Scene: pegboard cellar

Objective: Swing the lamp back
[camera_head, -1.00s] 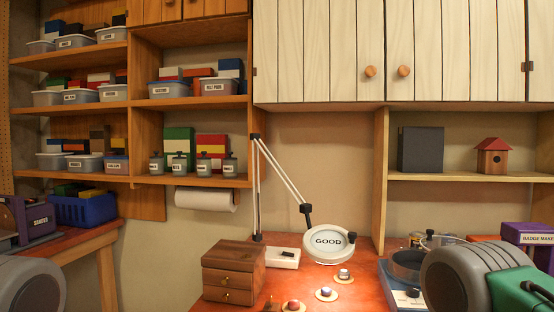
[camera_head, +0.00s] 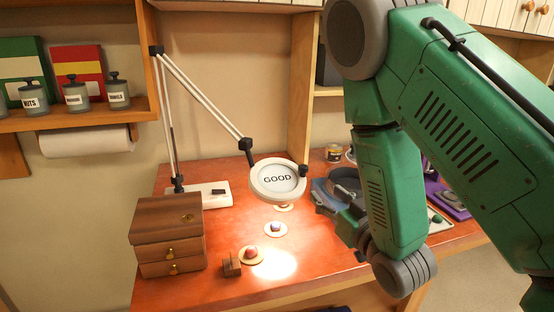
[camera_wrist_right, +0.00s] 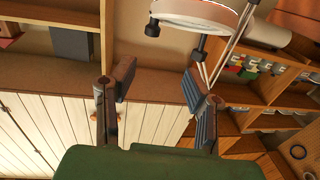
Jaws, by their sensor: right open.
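The lamp is a white jointed arm (camera_head: 205,95) with black joints, ending in a round white-rimmed magnifier head (camera_head: 278,180). The word GOOD shows through its lens, and a small dark knob (camera_head: 303,171) sits on its right rim. Its light falls on the red-brown bench. My right gripper (camera_head: 322,200) is open and empty, just right of and slightly below the head, apart from it. In the right wrist view the open fingers (camera_wrist_right: 160,88) point towards the lamp head (camera_wrist_right: 205,14) at the top, with the knob (camera_wrist_right: 152,28) above the gap. My left gripper is out of view.
A wooden drawer box (camera_head: 168,235) stands left on the bench (camera_head: 215,285). Small discs with parts (camera_head: 276,229) and a small wooden block (camera_head: 232,264) lie below the lamp. Shelves (camera_head: 75,118) are at upper left.

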